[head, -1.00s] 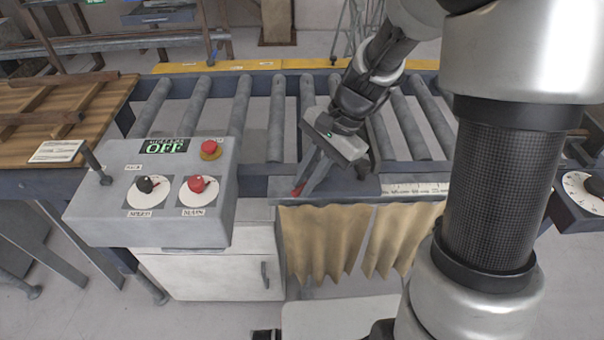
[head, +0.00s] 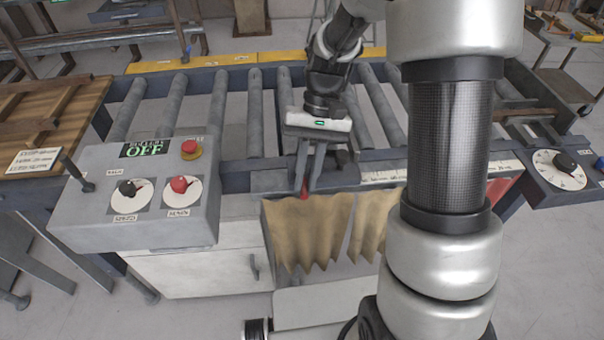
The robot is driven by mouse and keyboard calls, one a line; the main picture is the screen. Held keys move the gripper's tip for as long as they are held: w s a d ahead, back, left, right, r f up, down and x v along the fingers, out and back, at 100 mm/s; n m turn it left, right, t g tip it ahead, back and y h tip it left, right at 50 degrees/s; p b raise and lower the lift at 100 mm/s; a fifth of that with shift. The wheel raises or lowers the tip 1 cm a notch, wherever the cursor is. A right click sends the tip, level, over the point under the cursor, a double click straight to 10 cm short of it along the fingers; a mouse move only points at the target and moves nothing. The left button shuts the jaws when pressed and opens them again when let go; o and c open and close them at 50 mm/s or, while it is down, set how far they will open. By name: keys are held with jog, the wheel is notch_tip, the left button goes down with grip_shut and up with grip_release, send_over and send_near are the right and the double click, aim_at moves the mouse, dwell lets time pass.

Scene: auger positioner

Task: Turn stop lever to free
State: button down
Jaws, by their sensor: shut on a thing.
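The stop lever shows only as a small red tip (head: 304,194) at the front edge of the roller table, just above the tan curtain. My gripper (head: 306,187) reaches down from above with its fingers at this red tip and is shut on it. The fingers and gripper body hide the rest of the lever, and any free or stop marking by it cannot be made out.
A grey control box (head: 95,210) with knobs, a red button (head: 190,149) and an OFF display stands to the left. Rollers (head: 255,110) lie behind the gripper. A dial box (head: 560,180) is at the right. A tan curtain (head: 305,235) hangs below.

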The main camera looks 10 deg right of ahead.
jog(key=shift+d+n, duration=0.2)
jog(key=shift+n, duration=0.2)
jog(key=c, duration=1.7)
grip_release()
jog(key=shift+c, duration=0.2)
jog(key=v, duration=1.7)
jog(key=shift+r+p, duration=0.2)
jog(key=shift+p, duration=0.2)
jog(key=shift+w, duration=0.15)
